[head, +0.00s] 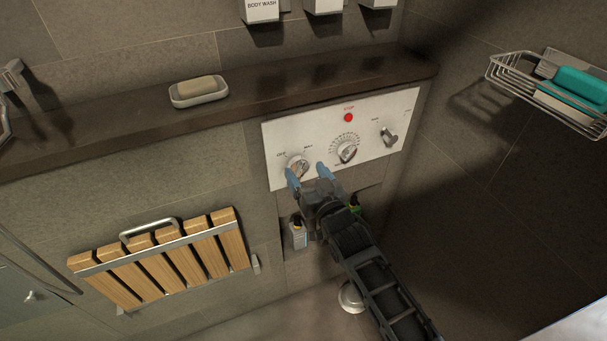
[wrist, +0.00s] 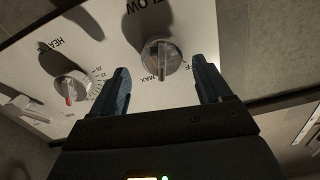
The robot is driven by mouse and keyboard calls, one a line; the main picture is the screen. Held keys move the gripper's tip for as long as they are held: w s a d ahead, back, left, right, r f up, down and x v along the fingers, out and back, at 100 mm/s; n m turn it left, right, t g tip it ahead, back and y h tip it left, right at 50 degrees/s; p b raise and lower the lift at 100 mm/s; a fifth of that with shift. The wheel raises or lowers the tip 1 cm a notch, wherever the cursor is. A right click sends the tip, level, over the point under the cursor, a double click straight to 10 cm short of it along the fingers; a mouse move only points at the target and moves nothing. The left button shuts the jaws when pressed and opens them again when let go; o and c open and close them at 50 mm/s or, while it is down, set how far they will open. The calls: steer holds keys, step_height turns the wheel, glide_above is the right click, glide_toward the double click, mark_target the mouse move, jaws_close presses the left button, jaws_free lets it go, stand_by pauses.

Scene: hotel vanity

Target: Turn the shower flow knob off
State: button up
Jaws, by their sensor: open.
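The flow knob (head: 297,167) is a round metal dial with a raised grip bar, at the left of the white control panel (head: 375,158). In the wrist view the flow knob (wrist: 161,57) sits under the word FLOW, with MAX and the partly covered OFF beside it. Its bar runs nearly upright in that picture; I cannot tell exactly which mark it points to. My gripper (head: 305,167) is open, its two blue fingers spread to either side of the knob. In the wrist view my gripper (wrist: 160,66) shows gaps between both fingers and the knob.
The heat knob (head: 346,152) is close to the right of the flow knob. A red stop button (head: 348,117) and a lever (head: 389,136) are farther off on the panel. A dark ledge (head: 130,117) with a soap dish (head: 199,97) runs above; a folded wooden seat (head: 165,258) hangs lower left.

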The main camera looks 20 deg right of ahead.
steer(key=shift+w+f+b, duration=0.2)
steer(key=shift+w+b, duration=0.5)
steer(key=shift+b, duration=0.4)
steer(key=shift+w+r+b, duration=0.2)
steer(key=shift+w+b, duration=0.05)
steer(key=shift+b, duration=0.05)
steer(key=shift+d, duration=0.1)
steer(key=c, duration=1)
